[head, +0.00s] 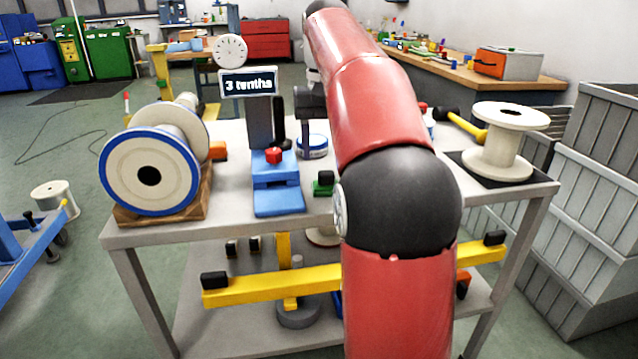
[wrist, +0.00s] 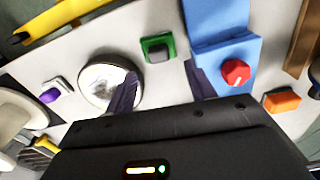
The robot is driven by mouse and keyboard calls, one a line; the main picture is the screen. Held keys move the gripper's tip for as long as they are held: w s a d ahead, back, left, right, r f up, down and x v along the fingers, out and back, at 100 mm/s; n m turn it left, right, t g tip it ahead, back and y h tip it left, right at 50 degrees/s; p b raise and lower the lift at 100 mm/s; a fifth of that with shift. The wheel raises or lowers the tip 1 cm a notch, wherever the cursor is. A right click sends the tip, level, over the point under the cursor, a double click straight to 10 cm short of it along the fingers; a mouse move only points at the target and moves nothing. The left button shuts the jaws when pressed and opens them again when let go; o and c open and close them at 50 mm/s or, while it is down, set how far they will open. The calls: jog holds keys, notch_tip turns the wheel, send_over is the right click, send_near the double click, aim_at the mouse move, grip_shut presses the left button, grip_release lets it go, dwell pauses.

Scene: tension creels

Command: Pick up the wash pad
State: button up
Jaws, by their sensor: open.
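I cannot tell for certain which piece is the wash pad. A small green block with a dark top (wrist: 158,48) lies on the table beside the blue stand; it also shows in the head view (head: 323,184). An orange block (wrist: 282,101) lies on the other side of the stand, also in the head view (head: 218,151). A small white piece with a purple part (wrist: 52,93) lies at the left in the wrist view. My gripper (wrist: 160,70) is open and empty, its fingertips apart on either side, close to the green block. In the head view my arm hides part of the table.
The blue stand (wrist: 225,50) with a red knob (wrist: 236,72) is close to one finger. A round pale dish (wrist: 100,77) is partly behind the other finger. Spools (head: 150,170) (head: 500,140) stand at both table ends. A sign (head: 248,82) reads "3 tenths".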

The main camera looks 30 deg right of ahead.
aim_at(326, 172)
jog(key=f, duration=0.2)
jog(key=f+b, duration=0.1)
jog(key=f, duration=0.2)
jog(key=shift+s+a+f, duration=0.1)
jog(key=shift+s+f, duration=0.2)
jog(key=shift+s, duration=0.1)
jog(key=c, duration=0.8)
